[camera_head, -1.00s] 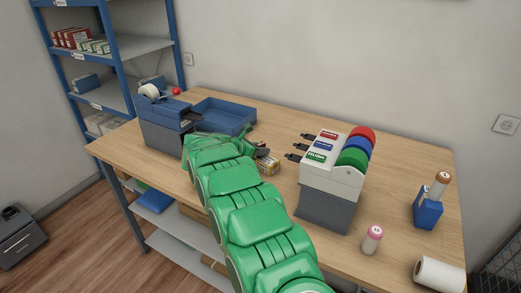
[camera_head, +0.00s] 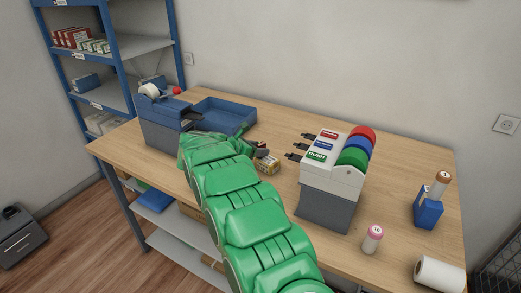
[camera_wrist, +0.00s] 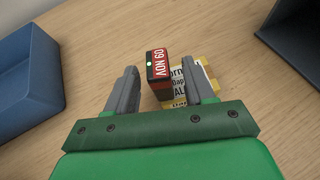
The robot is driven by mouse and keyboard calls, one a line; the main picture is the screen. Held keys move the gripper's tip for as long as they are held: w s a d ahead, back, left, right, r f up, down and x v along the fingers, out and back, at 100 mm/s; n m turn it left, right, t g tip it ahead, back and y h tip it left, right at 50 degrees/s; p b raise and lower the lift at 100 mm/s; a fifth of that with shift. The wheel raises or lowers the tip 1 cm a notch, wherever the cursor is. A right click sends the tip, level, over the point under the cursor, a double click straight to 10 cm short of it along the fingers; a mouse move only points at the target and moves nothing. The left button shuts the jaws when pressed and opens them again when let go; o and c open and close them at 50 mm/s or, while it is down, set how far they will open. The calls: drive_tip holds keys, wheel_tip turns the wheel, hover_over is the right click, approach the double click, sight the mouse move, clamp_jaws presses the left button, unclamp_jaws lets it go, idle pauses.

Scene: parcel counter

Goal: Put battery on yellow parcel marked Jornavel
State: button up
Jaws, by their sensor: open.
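The battery (camera_wrist: 158,72), a dark block with a red top reading "VON 60" and a small green light, stands between my open fingers in the wrist view. My gripper (camera_wrist: 162,74) shows a gap on both sides of it. The yellow parcel (camera_wrist: 182,101) has a white label with partly hidden lettering starting "orn". The battery overlaps the parcel's left part and appears to rest on it; the contact is hidden. In the head view the parcel (camera_head: 268,166) lies on the table, with the dark battery (camera_head: 262,151) at its upper left.
A blue tray (camera_head: 225,114) and a blue-grey machine with a white roll (camera_head: 166,120) stand to the left. A label dispenser (camera_head: 330,180) with coloured rolls stands to the right of the parcel. Bare tabletop (camera_head: 390,180) lies farther right.

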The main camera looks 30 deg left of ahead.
drive_tip(key=v, duration=1)
drive_tip(key=shift+s, duration=0.25)
drive_tip(key=shift+r, duration=0.1)
